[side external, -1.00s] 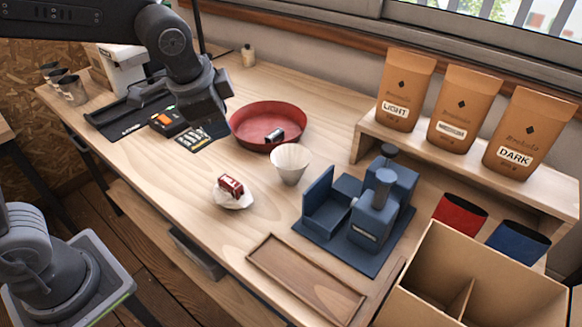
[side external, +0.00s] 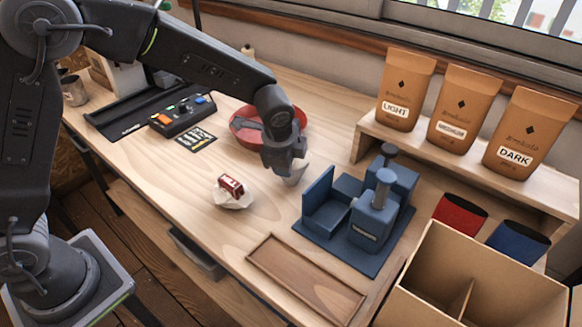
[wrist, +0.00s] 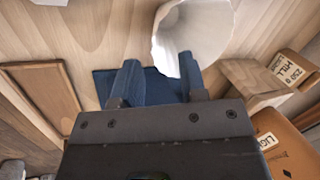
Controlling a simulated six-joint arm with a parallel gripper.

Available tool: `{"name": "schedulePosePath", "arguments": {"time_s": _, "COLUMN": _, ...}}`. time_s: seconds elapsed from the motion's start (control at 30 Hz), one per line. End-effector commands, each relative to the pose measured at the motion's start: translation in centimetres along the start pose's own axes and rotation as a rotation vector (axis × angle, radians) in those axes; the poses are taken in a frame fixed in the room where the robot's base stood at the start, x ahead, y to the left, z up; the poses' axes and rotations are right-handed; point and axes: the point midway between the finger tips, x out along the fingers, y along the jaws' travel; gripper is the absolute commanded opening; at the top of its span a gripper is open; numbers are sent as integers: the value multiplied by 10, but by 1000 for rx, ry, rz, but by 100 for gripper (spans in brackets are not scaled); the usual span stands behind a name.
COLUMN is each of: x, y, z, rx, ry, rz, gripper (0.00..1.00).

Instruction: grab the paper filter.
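The paper filter (side external: 297,172) is a white cone standing on the wooden table, left of the blue machine; my gripper partly hides it in the side view. In the wrist view, the paper filter (wrist: 205,35) shows large at the top, just beyond the fingertips and nearer the right finger. My gripper (side external: 284,162) is over the near side of the filter. In the wrist view, my gripper (wrist: 160,62) has its two fingers apart with nothing gripped between them. I cannot tell whether the right finger touches the filter.
The blue machine (side external: 375,215) stands close right of the filter, and a red round tray (side external: 298,118) lies behind it. A red-and-white item (side external: 231,186) sits on white paper in front. A wooden tray (side external: 305,285) and cardboard box (side external: 425,285) are nearer. Coffee bags (side external: 405,90) stand on a shelf.

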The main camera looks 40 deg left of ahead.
Motion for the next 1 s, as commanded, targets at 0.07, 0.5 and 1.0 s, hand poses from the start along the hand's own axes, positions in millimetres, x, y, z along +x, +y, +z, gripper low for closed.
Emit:
{"name": "schedulePosePath", "arguments": {"time_s": 0.07, "x": 5, "y": 0, "z": 0, "rx": -1, "ry": 1, "rz": -1, "gripper": 39}}
{"name": "schedulePosePath", "arguments": {"time_s": 0.5, "x": 55, "y": 2, "z": 2, "rx": -2, "ry": 1, "rz": 0, "gripper": 39}}
{"name": "schedulePosePath", "arguments": {"time_s": 1.0, "x": 57, "y": 2, "z": 1, "rx": -2, "ry": 2, "rz": -1, "gripper": 18}}
